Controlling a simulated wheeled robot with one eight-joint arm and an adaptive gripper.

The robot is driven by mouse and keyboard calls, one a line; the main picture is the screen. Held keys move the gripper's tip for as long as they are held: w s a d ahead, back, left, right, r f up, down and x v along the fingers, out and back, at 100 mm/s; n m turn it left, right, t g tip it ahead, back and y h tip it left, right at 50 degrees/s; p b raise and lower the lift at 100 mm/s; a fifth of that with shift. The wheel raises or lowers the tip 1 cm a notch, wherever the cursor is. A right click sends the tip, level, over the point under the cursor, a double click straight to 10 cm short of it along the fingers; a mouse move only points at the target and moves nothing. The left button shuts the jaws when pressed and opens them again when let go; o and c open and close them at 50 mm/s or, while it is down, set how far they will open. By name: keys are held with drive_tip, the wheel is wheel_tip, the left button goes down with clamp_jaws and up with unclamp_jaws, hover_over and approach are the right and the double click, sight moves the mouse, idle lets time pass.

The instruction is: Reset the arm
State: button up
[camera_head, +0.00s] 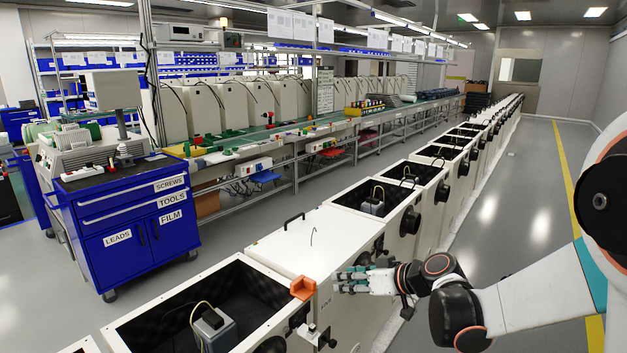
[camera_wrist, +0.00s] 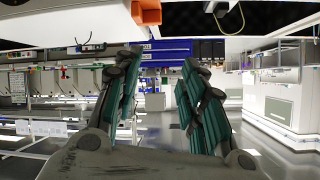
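The wrist view looks roughly upside down, with white cabinet parts along the top edge. An orange corner block (camera_head: 303,287) sits on the cabinet edge left of my gripper; an orange block also shows in the wrist view (camera_wrist: 146,12).
An open cabinet (camera_head: 160,302) with a grey device (camera_head: 214,329) inside is at the front left. More open cabinets run back in a row. A blue tool cart (camera_head: 125,220) stands at the left. The grey floor beyond the row at right (camera_head: 520,200) is clear.

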drive_tip(key=s+d+r+m+h, duration=0.1)
drive_tip(key=s+d+m+h, duration=0.1)
drive_tip(key=s, duration=0.7)
drive_tip(key=s+d+r+m+h, duration=0.2)
drive_tip(key=s+d+h, duration=0.2)
drive_tip(key=s, duration=0.6)
drive_tip(key=s+d+r+m+g+h, duration=0.1)
drive_tip(key=s+d, duration=0.4)
drive_tip(key=s, duration=0.5)
drive_tip(key=shift+s+r+m+h, duration=0.2)
drive_tip(key=shift+r+m+h, duration=0.15)
drive_tip(key=shift+m+h, duration=0.6)
